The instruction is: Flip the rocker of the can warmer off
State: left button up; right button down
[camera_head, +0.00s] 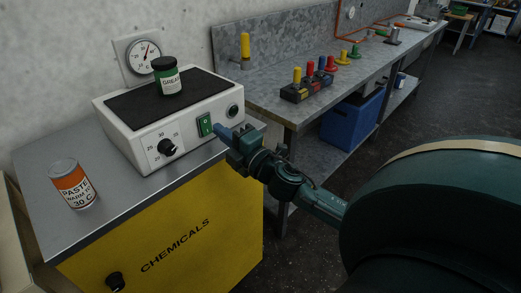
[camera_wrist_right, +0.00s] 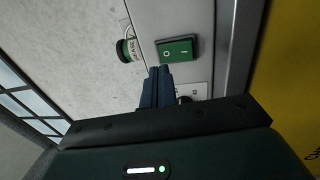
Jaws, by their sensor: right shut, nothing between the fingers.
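The can warmer (camera_head: 135,132) is a white box with a black top mat on the chemicals cabinet. Its green rocker (camera_head: 205,125) is on the front face, right of the black dial (camera_head: 166,147). My right gripper (camera_head: 222,134) is shut and empty, its blue fingertips just right of the rocker in the head view. In the right wrist view, the rocker (camera_wrist_right: 176,50) with its O and I marks lies just beyond the shut fingertips (camera_wrist_right: 159,70). I cannot tell whether they touch or which side is pressed. My left gripper is not in view.
A green grease can (camera_head: 167,80) stands on the warmer's mat. An orange paste can (camera_head: 73,187) stands on the yellow cabinet (camera_head: 190,240) at left. A round gauge (camera_head: 143,58) is on the wall behind. A workbench (camera_head: 270,93) with coloured-handled tools runs back right.

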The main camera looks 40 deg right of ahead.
pick_arm(q)
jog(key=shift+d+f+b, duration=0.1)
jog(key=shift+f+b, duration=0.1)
jog(key=shift+b, duration=0.5)
pick_arm(e)
jog(key=s+r, duration=0.1)
jog(key=s, duration=0.9)
jog(key=shift+d+r, duration=0.2)
jog(key=shift+d, duration=0.2)
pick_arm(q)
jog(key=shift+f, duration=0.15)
